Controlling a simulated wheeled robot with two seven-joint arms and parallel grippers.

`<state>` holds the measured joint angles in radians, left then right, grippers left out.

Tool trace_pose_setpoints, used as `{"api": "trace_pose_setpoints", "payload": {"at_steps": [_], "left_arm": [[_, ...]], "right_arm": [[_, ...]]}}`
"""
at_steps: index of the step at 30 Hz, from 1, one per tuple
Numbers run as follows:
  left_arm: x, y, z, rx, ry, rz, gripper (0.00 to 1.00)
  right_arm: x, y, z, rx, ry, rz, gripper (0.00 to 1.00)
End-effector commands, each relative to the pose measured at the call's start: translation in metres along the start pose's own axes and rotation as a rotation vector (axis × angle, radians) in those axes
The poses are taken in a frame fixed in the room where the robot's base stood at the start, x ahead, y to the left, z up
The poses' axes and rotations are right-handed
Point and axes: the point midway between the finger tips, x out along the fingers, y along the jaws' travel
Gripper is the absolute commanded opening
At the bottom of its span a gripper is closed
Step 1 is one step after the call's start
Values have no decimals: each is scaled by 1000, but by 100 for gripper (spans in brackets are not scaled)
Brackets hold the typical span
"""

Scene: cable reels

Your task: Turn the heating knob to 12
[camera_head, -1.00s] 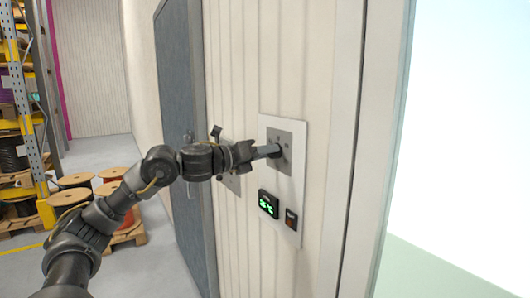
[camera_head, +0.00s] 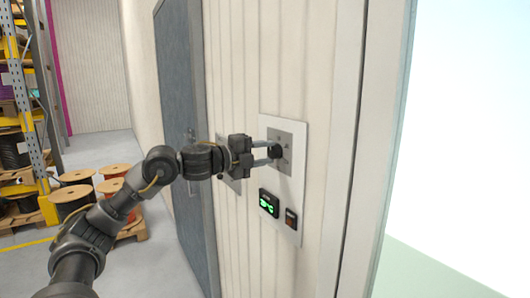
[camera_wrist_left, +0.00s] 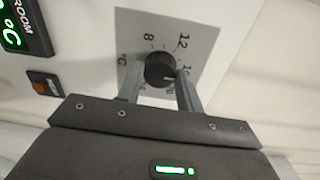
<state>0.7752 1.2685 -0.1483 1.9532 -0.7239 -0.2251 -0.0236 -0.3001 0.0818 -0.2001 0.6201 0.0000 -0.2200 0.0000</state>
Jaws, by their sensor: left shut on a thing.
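The heating knob (camera_head: 276,150) is black and round, on a grey dial plate (camera_head: 297,140) on the wall. In the left wrist view the knob (camera_wrist_left: 160,68) sits among printed numbers; 8 and 12 are readable, others are partly hidden or blurred. A small pale mark shows on its lower right side, not at 12. My left gripper (camera_head: 268,152) reaches the knob from the left with its two fingers on either side, shut on it. Its fingers also show in the left wrist view (camera_wrist_left: 160,82). My right gripper is not in view.
A green-lit temperature display (camera_head: 268,204) and a dark switch (camera_head: 291,219) sit below the dial on the white panel. Cable reels (camera_head: 72,200) and a shelf rack (camera_head: 22,100) are at the far left.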

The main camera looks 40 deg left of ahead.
Motion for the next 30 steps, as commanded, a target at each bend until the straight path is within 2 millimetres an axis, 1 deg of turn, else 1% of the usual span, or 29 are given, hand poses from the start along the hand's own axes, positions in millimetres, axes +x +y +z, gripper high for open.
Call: {"api": "trace_pose_setpoints", "payload": {"at_steps": [21,30], "left_arm": [[0,0,1,-677,25,0,13],[0,2,0,-916,34,1,13]], "right_arm": [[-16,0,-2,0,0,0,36],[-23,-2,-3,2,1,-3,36]]}}
